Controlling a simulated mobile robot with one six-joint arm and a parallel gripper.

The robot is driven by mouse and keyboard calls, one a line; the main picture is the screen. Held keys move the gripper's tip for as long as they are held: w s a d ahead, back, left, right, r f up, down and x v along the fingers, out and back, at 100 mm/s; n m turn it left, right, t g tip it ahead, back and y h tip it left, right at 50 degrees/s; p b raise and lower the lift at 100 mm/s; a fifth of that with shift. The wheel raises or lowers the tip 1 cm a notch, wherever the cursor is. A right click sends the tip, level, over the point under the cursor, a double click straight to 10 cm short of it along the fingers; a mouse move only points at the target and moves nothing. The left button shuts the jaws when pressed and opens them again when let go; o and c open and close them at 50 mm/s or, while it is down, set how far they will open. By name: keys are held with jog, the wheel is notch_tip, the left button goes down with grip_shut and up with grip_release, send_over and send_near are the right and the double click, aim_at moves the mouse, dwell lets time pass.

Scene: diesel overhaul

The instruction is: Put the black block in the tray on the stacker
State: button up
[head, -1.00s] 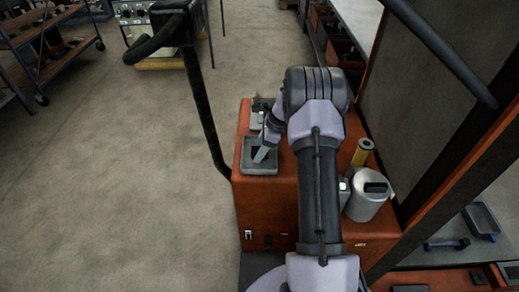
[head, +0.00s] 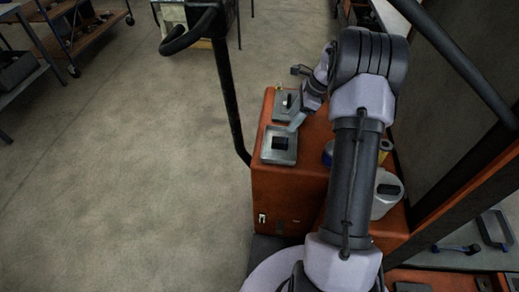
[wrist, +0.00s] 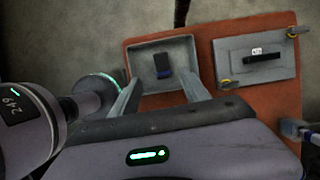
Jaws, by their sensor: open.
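The black block (head: 280,143) lies inside the grey tray (head: 265,156) on top of the orange stacker (head: 290,186). In the wrist view the block (wrist: 162,66) lies on the floor of the tray (wrist: 187,52), with a dark blue part at its near end. My gripper (head: 294,126) is open and empty, above the tray's right side in the head view. In the wrist view its two fingers (wrist: 158,80) are spread, one either side of the block and apart from it. The near part of the tray is hidden behind my gripper there.
A grey plate with a black handle (wrist: 262,57) lies beside the tray. Open floor lies left.

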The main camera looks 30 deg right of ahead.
jog(key=s+a+r+n+h, duration=0.1)
jog(key=a+r+n, duration=0.4)
jog(key=a+r, duration=0.65)
jog(key=s+a+r+n+t, duration=0.1)
jog(key=s+a+r+n, duration=0.5)
jog(key=s+a+r, duration=0.45)
jog(key=s+a+f+n+t, duration=0.2)
jog(key=s+a+n, duration=0.7)
jog(key=s, duration=0.5)
jog(key=shift+s+a+n+h, duration=0.15)
jog(key=shift+a+n+h, duration=0.15)
jog(key=shift+a, duration=0.65)
jog(key=shift+d, duration=0.1)
